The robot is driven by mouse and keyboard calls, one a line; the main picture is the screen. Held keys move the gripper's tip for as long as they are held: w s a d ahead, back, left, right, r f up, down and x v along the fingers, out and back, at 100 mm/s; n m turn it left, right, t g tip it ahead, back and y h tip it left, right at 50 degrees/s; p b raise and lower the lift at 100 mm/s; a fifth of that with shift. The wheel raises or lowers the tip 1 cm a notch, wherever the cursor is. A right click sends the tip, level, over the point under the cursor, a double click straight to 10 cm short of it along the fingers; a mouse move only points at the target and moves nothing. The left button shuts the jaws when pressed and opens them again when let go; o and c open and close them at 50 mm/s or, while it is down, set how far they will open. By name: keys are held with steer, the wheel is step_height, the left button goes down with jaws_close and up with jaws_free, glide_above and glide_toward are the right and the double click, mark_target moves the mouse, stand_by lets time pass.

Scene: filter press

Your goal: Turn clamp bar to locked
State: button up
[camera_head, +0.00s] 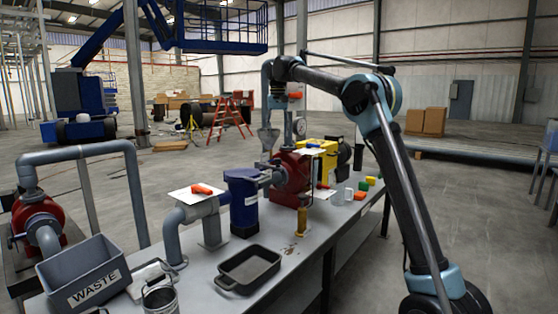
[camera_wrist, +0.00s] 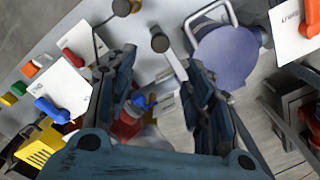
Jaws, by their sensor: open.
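The blue upright housing (camera_head: 243,203) stands on the bench with a white label on its front. From above, a round blue lid (camera_wrist: 226,58) shows in the wrist view, with a pale metal U-shaped bar (camera_wrist: 207,14) at its upper left edge. This may be the clamp bar, but I cannot tell for certain, nor read its position. My gripper (camera_wrist: 158,70) is open, its dark fingers spread and nothing visibly held between them. The round lid lies beyond and right of the right finger. In the head view my arm reaches over the bench's far part.
A grey WASTE bin (camera_head: 84,274) and black tray (camera_head: 248,269) are on the bench. A red pump body (camera_head: 291,177) stands beside the blue housing. Red handles sit on white cards, one at left (camera_head: 201,189). A blue handle (camera_wrist: 52,109) and yellow block (camera_wrist: 43,145) show in the wrist view.

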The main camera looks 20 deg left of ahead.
step_height(320, 180, down, 12)
stand_by(0.6)
